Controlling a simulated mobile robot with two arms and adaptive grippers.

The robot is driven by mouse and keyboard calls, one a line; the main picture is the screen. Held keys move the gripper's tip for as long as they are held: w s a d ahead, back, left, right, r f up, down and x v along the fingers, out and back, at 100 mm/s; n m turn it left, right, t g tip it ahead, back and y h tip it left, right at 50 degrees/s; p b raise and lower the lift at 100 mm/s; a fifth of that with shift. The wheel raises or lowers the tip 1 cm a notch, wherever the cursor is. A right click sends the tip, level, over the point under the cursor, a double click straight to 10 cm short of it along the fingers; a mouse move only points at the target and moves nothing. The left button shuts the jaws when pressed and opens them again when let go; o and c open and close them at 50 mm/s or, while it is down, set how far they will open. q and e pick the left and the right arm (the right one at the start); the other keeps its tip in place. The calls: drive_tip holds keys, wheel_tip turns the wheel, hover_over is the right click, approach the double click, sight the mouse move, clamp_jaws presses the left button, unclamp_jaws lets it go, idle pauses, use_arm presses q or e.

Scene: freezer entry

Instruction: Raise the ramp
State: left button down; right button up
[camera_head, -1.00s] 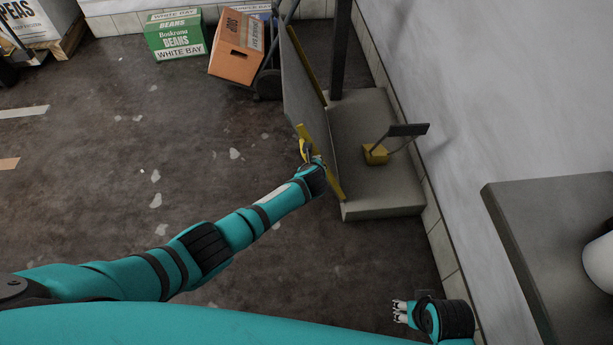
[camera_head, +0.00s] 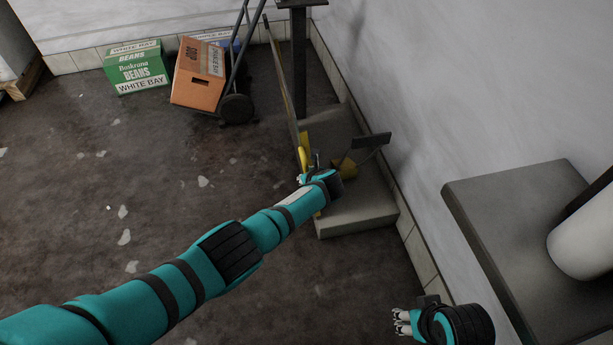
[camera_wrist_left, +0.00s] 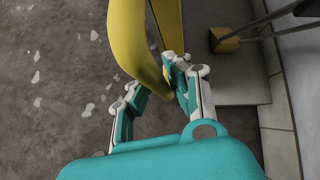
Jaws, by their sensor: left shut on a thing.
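The ramp (camera_head: 285,85) is a thin panel with yellow edging. It stands close to upright along the left side of the low grey platform (camera_head: 355,215), seen almost edge-on in the head view. Its curved yellow handle (camera_head: 302,157) also shows large in the left wrist view (camera_wrist_left: 138,42). My left gripper (camera_head: 308,174) is shut on this handle; in the left wrist view its fingers (camera_wrist_left: 160,88) close around the handle's lower end. My right gripper (camera_head: 398,321) is empty, fingers apart, low in the head view, away from the ramp.
A yellow block (camera_head: 347,168) with a dark pedal-like plate (camera_head: 371,140) sits on the platform. A hand truck (camera_head: 237,107), an orange box (camera_head: 197,85) and a green box (camera_head: 137,68) stand behind. A grey table (camera_head: 500,215) is at right. The left floor is clear.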

use_arm(q)
drive_tip(key=shift+s+f, duration=0.15)
drive_tip(key=shift+f, duration=0.05)
drive_tip(key=c, duration=1.5)
unclamp_jaws()
drive_tip(key=shift+o, duration=1.3)
drive_tip(key=shift+r, duration=0.1)
drive_tip(key=v, duration=1.2)
